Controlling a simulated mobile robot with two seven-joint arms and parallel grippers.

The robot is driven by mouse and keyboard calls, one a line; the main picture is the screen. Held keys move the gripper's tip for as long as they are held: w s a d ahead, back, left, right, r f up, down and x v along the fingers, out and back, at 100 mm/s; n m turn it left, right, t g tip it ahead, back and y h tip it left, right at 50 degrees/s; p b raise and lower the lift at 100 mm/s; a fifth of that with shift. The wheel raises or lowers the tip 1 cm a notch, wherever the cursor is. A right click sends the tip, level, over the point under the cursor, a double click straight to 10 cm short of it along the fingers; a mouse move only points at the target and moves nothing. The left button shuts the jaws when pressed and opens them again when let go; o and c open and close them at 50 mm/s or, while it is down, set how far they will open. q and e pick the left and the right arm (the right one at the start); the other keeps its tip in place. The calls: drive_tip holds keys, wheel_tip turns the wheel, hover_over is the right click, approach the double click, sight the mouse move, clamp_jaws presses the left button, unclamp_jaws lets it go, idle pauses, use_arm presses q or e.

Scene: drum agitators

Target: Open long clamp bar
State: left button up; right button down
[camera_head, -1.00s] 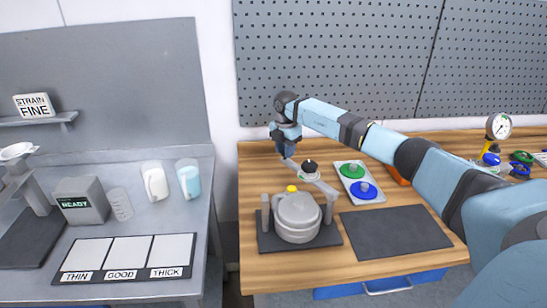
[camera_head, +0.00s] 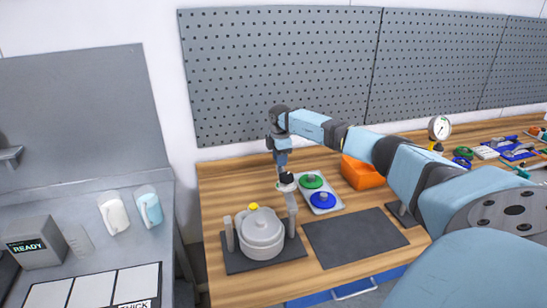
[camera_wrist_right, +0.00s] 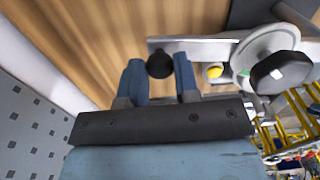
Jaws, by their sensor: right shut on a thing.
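The long grey clamp bar (camera_head: 291,196) is swung up and back from the right post of the grey pot's stand and is no longer across the lid. A black knob (camera_head: 286,179) with a pale disc sits on it; the knob also shows in the right wrist view (camera_wrist_right: 283,72). My right gripper (camera_head: 281,166) points down at the bar's far end. In the right wrist view its blue fingers (camera_wrist_right: 158,70) are around a dark round end grip (camera_wrist_right: 160,64). The lidded grey pot (camera_head: 262,236) stands upright with a yellow cap (camera_head: 253,206). My left gripper is out of view.
A tray (camera_head: 331,205) with a green and a blue disc lies right of the bar, with an orange bin (camera_head: 362,172) behind. A dark mat (camera_head: 355,237) lies empty at the front. The pegboard (camera_head: 280,70) stands behind.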

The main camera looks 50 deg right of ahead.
drive_tip(key=shift+s+d, duration=0.1)
drive_tip(key=shift+d, duration=0.1)
idle(0.3)
drive_tip(key=c, duration=0.8)
unclamp_jaws()
drive_tip(key=shift+c, duration=0.2)
wheel_tip(320, 180, up, 14)
drive_tip(key=b, duration=0.2)
drive_tip(key=shift+f, duration=0.1)
